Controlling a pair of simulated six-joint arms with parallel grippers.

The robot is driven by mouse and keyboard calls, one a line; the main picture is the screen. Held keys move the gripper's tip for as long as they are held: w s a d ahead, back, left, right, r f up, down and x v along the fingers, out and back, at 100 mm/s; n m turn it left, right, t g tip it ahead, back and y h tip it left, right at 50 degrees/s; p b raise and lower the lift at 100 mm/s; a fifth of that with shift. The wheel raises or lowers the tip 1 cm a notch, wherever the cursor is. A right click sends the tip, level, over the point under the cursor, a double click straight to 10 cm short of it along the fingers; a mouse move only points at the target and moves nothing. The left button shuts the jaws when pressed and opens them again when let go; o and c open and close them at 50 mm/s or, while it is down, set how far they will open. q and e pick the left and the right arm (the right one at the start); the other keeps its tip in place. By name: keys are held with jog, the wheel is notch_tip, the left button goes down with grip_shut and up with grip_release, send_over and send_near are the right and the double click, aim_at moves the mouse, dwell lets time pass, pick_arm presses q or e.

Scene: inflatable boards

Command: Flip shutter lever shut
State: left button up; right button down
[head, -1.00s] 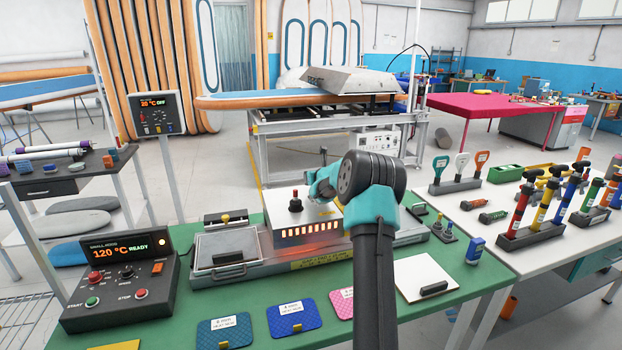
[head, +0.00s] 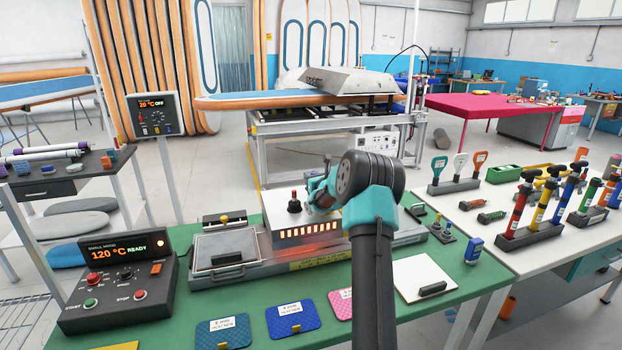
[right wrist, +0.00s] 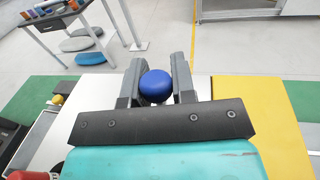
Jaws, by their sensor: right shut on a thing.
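The shutter lever's round blue knob (right wrist: 156,86) sits between the fingers of my right gripper (right wrist: 157,78) in the right wrist view. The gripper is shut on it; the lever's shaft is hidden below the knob. In the head view my right gripper (head: 314,192) is over the right part of the pale heater box (head: 275,205), whose front slots glow orange. The hand mostly hides the lever there. My left gripper is in neither view now.
A red knob on a black base (head: 294,202) stands on the box, just left of my gripper. A metal tray with a handle (head: 228,272) lies left of the box. A control unit (head: 118,280) reads 120 °C READY. Coloured pads lie along the green bench's front.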

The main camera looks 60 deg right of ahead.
jog(key=c, duration=1)
grip_release()
jog(key=shift+o, duration=0.2)
jog(key=v, duration=1.7)
jog(key=shift+s, duration=0.2)
jog(key=shift+w, duration=0.15)
jog(key=x, duration=1.5)
jog(key=shift+w, duration=0.2)
jog(key=shift+s, duration=0.15)
